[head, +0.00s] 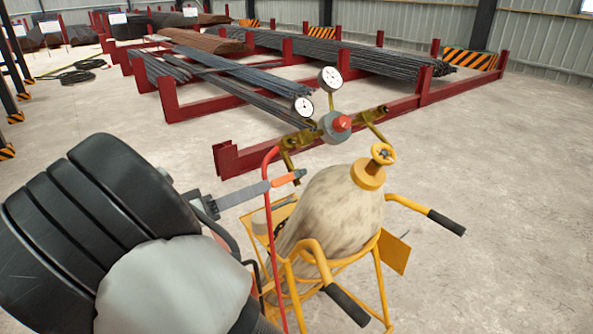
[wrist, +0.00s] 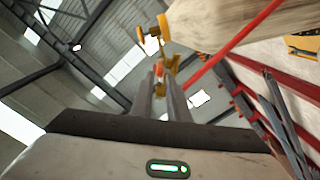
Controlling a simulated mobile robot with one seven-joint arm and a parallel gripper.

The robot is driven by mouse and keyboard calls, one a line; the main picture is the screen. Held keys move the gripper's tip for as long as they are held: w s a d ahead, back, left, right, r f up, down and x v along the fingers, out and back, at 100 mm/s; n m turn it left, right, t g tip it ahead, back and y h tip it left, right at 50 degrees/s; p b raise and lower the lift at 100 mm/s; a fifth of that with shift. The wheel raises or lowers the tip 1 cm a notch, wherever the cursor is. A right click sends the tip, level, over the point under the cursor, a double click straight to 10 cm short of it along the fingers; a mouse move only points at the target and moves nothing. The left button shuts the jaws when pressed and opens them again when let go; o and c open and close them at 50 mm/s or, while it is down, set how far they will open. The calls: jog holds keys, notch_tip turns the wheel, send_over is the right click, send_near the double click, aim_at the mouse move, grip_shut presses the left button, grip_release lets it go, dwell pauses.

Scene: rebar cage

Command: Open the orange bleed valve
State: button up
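An orange lever (head: 285,180) with a dark tip, which looks like the bleed valve, sits at a brass-coloured fitting left of the regulator (head: 333,126). In the wrist view an orange-red piece (wrist: 157,69) shows at my fingertips, with yellow fittings beyond. My gripper (head: 268,186) reaches in from the left, its grey fingers ending right at the lever. In the wrist view my gripper (wrist: 158,80) has its fingers close together with a narrow gap. I cannot tell whether they press on the orange piece or only stand beside it.
A dusty gas cylinder (head: 330,212) with a yellow handwheel (head: 382,154) stands in a yellow cart (head: 395,252). A red hose (head: 270,225) runs close by my fingers. Two gauges (head: 330,79) rise above the regulator. Red racks (head: 240,160) of rebar stand behind; right floor is clear.

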aim_at(291, 175)
jog(key=p+x, duration=0.1)
jog(key=x, duration=1)
jog(key=shift+w+d, duration=0.15)
grip_shut()
dwell(0.9)
